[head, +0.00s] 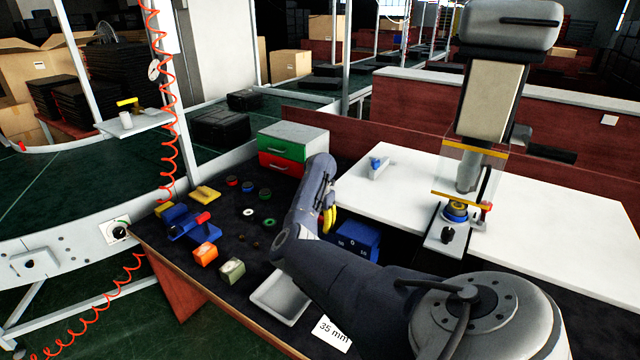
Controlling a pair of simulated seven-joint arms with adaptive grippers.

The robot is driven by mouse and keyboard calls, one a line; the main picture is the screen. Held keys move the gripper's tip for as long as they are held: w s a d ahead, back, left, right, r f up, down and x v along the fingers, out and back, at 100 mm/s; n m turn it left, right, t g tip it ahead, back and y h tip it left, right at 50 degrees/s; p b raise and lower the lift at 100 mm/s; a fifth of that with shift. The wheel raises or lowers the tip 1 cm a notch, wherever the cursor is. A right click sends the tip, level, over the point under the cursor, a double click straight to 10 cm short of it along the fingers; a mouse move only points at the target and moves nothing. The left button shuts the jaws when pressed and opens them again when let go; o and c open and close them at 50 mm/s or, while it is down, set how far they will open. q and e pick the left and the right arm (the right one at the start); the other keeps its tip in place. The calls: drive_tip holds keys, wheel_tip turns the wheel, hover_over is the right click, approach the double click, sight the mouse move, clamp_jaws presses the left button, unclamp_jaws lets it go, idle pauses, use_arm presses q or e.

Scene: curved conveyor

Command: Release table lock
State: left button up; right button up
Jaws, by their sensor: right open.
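No part in view is clearly marked as the table lock. A black knob on a white plate (119,232) sits on the conveyor's side rail at the left. A grey box with a black part (37,262) is further left on the same rail. My right arm reaches in from the lower right. My right gripper (328,218) is largely hidden behind its wrist, with yellow parts showing beside the blue bin. It is open, well right of the knob. My left gripper is out of view.
A green and red drawer box (293,150), a blue bin (352,240), a grey tray (280,296) and several small parts occupy the worktable. A press-like machine (480,120) stands over the white tabletop (560,225). A red coiled hose (165,120) hangs at the left.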

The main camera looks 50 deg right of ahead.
clamp_jaws()
drive_tip(key=shift+w, duration=0.1)
